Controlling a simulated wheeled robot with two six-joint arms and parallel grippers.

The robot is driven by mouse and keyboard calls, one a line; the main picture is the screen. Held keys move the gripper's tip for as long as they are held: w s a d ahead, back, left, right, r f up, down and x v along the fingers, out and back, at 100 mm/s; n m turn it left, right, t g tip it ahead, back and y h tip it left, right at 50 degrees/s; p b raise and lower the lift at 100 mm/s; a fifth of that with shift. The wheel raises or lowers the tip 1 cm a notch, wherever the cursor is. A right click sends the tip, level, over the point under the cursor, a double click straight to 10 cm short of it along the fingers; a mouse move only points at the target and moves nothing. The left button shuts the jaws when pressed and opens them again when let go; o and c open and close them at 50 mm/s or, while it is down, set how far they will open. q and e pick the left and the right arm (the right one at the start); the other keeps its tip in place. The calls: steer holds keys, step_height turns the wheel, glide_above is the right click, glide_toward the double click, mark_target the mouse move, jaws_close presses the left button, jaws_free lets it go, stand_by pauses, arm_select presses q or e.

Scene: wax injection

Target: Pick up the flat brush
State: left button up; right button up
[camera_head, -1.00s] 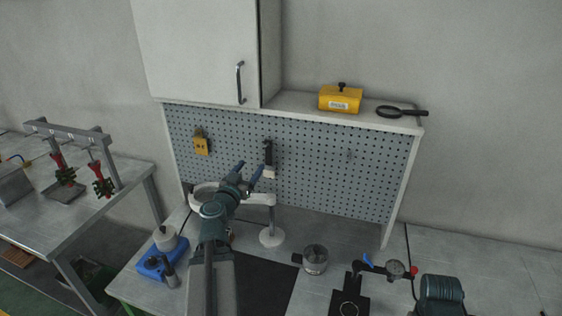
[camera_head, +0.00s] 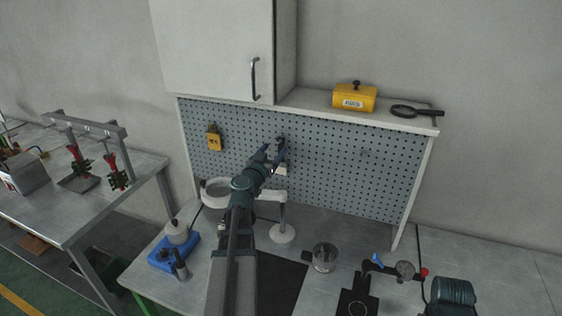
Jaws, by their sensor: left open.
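The flat brush (camera_head: 281,169) hangs upright on the grey pegboard, with its pale bristle end low and its dark handle above. My left gripper (camera_head: 272,153) is open in front of the pegboard, with its fingers at the brush handle and covering most of it. I cannot tell whether the fingers touch the handle. My right gripper is not in view.
A yellow padlock-like item (camera_head: 214,138) hangs left on the pegboard (camera_head: 345,165). A shelf above holds a yellow box (camera_head: 355,97) and a magnifying glass (camera_head: 415,111).

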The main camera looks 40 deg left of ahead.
mark_target(280, 143)
arm_select(q)
steer(key=x, duration=0.5)
steer(key=shift+w+d+f, duration=0.1)
steer(key=shift+d, duration=0.05)
jaws_close()
